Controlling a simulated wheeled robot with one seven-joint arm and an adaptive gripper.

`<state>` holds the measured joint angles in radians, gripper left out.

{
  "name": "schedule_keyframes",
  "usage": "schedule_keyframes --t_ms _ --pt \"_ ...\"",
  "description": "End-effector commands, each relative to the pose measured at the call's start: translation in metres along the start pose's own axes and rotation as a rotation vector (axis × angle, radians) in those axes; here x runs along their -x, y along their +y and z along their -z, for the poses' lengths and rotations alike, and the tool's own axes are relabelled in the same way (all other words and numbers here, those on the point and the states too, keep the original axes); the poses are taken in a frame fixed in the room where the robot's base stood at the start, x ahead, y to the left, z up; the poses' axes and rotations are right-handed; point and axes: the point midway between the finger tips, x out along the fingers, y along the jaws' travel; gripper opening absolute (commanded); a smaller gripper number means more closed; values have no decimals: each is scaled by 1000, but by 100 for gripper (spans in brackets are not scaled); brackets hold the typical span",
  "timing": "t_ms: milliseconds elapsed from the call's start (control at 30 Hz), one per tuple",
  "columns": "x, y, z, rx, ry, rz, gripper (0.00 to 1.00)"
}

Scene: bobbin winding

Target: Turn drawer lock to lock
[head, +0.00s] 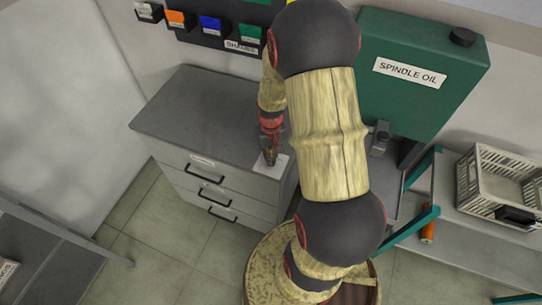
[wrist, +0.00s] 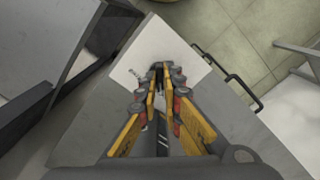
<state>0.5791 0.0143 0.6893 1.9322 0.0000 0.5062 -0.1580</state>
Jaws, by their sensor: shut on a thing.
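The grey drawer cabinet (head: 205,110) has a pale square plate (head: 262,168) on its top at the front right corner. In the wrist view the plate (wrist: 182,48) lies under my fingertips. My gripper (head: 270,158) points down at this plate. In the wrist view my gripper (wrist: 160,70) has its fingertips close together over the plate, shut on a small dark part, which I take to be the drawer lock's knob. The fingers mostly hide it, so its turn angle cannot be told. A small metal piece (wrist: 136,73) shows just left of the fingertips. The cabinet's drawers (head: 215,190) look closed.
Black drawer handles (head: 205,175) stick out at the cabinet's front. A green spindle oil tank (head: 420,70) stands to the right. A grey crate (head: 490,185) sits on a shelf at the far right. Coloured bins (head: 212,25) hang behind. The cabinet top's left side is clear.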

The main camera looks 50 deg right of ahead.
Motion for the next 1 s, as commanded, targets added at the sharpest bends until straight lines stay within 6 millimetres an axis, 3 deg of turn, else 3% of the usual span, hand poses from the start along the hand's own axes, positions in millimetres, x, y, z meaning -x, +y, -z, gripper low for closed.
schedule_keyframes --t_ms 600,633,767,1000 --pt "1 0 1 45 3 -1 0" --pt "1 0 1 45 3 -1 8" --pt "1 0 1 44 2 -1 15" --pt "0 0 0 44 1 0 15"
